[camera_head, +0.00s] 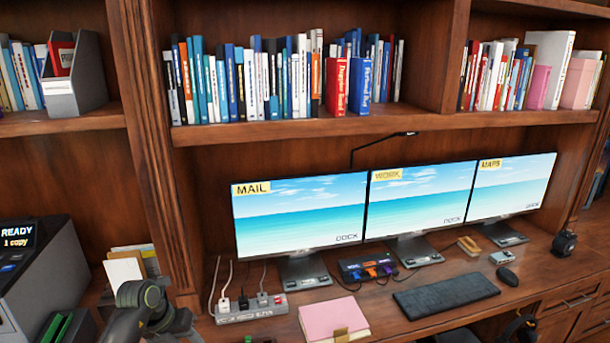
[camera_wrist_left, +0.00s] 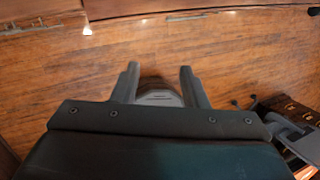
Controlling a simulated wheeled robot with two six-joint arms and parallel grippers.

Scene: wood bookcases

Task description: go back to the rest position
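My left arm shows at the bottom left of the head view, in front of the desk (camera_head: 385,315); its gripper is outside that view. In the left wrist view my left gripper (camera_wrist_left: 158,78) has its two fingers apart with nothing held between them. My right gripper is in neither view.
On the desk are three monitors (camera_head: 300,215), a power strip (camera_head: 250,309), a pink notebook (camera_head: 330,318), a keyboard (camera_head: 445,297) and a mouse (camera_head: 507,276). A printer-like machine (camera_head: 35,275) stands at left. Bookshelves (camera_head: 290,130) rise above the desk.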

